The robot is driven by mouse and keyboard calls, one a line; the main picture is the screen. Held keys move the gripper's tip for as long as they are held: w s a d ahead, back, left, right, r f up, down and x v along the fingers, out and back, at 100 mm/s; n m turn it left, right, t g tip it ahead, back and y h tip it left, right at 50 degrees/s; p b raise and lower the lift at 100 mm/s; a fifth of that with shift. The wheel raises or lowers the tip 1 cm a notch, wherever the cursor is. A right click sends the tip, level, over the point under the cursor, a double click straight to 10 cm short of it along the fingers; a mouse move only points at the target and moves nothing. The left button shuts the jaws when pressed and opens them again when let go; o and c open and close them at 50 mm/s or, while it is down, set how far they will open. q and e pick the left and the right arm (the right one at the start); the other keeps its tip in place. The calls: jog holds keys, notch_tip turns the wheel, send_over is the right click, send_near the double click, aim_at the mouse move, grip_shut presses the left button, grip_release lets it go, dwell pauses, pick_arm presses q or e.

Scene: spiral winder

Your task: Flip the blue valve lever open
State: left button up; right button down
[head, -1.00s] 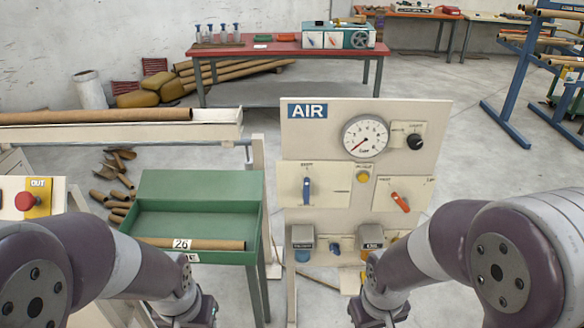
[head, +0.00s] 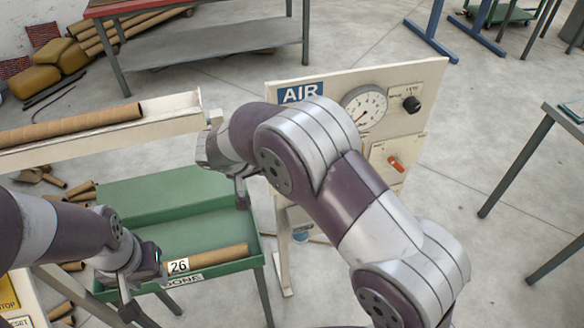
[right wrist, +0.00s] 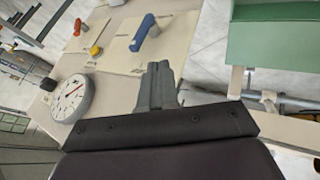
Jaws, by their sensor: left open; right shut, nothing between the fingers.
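The blue valve lever (right wrist: 143,33) stands out from its cream plate on the AIR panel in the right wrist view. In the head view my right arm hides it. My right gripper (right wrist: 158,68) is shut and empty, its fingertips apart from the lever in the picture. In the head view the right gripper (head: 243,198) reaches across in front of the panel's left edge, above the green tray. My left gripper (head: 142,290) is open and empty at the front left of the tray.
The AIR panel (head: 431,85) also carries a gauge (head: 364,106), a black knob (head: 411,104) and an orange-red lever (head: 396,164). The green tray (head: 150,192) holds a cardboard tube (head: 215,259). A cream trough (head: 178,110) with a tube lies at left. Floor right of the panel is clear.

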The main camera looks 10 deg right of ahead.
pick_arm(q)
jog(key=r+p, duration=0.4)
jog(key=shift+w+a+r+p, duration=0.2)
jog(key=shift+w+a+p, duration=0.15)
jog(key=shift+p, duration=0.05)
pick_arm(e)
jog(key=d+r+x, duration=0.1)
jog(key=d+x, duration=0.1)
jog(key=x, duration=1)
jog(key=shift+d, duration=0.2)
pick_arm(q)
jog(key=shift+w, duration=0.1)
pick_arm(e)
jog(key=shift+w+r, duration=0.1)
jog(key=shift+d+r+y, duration=0.15)
jog(key=shift+d+y, duration=0.1)
jog(key=shift+y, duration=0.15)
